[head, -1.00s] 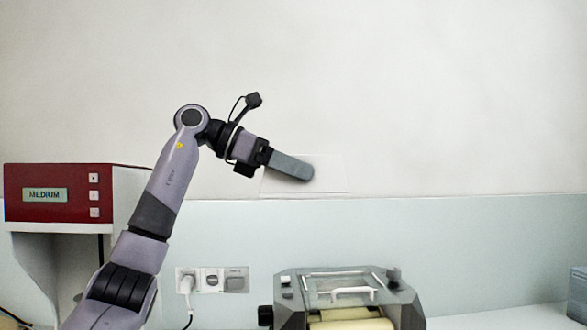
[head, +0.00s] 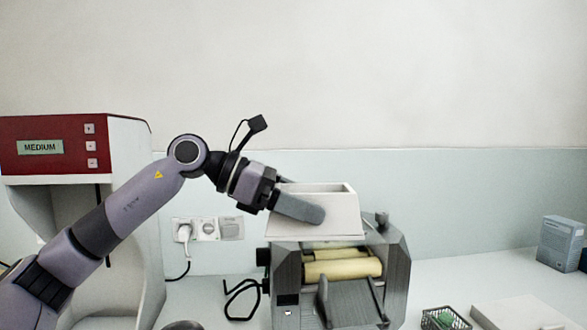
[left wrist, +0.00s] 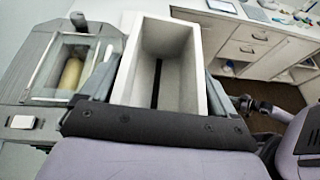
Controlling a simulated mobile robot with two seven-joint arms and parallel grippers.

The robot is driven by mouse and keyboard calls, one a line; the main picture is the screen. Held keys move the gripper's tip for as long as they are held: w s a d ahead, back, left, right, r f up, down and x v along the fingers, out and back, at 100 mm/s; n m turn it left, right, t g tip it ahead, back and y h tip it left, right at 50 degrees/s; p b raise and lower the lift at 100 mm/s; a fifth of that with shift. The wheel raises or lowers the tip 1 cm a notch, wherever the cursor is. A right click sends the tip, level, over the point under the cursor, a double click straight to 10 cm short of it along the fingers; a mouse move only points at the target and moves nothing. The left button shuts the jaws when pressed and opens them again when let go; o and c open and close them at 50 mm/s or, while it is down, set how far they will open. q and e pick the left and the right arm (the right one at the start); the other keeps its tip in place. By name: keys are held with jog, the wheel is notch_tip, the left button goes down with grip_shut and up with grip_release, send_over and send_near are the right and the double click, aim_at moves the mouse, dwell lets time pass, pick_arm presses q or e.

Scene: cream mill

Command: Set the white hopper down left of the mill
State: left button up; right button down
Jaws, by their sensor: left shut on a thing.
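The white hopper (head: 330,215) is an open-topped, tapered box. My left gripper (head: 299,207) is shut on it, with one finger along its near side. In the head view the hopper covers the upper back of the grey mill (head: 395,265), whose yellowish rollers show just below it. I cannot tell whether they touch. In the left wrist view the hopper (left wrist: 197,72) is upright and looks empty between the fingers. The mill (left wrist: 30,65), with its clear lid, is beside it on the left there. My right gripper is not in view.
A red-and-white machine (head: 75,140) marked MEDIUM stands at the left. A wall socket (head: 208,230) with a plug and black cable is behind the bench space left of the mill. A dark basket (head: 445,320), a pale flat box (head: 525,312) and a blue-grey box (head: 561,243) are at right.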

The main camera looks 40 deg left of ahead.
pick_arm(q)
jog(key=s+d+f+m+g+h, duration=0.1)
jog(key=d+f, duration=0.7)
jog(key=f, duration=0.5)
jog(key=s+d+f+m+g+h, duration=0.1)
jog(key=s+d+f, duration=0.1)
jog(key=d+f, duration=0.6)
jog(key=shift+f+m, duration=0.3)
jog(key=shift+f, duration=2.5)
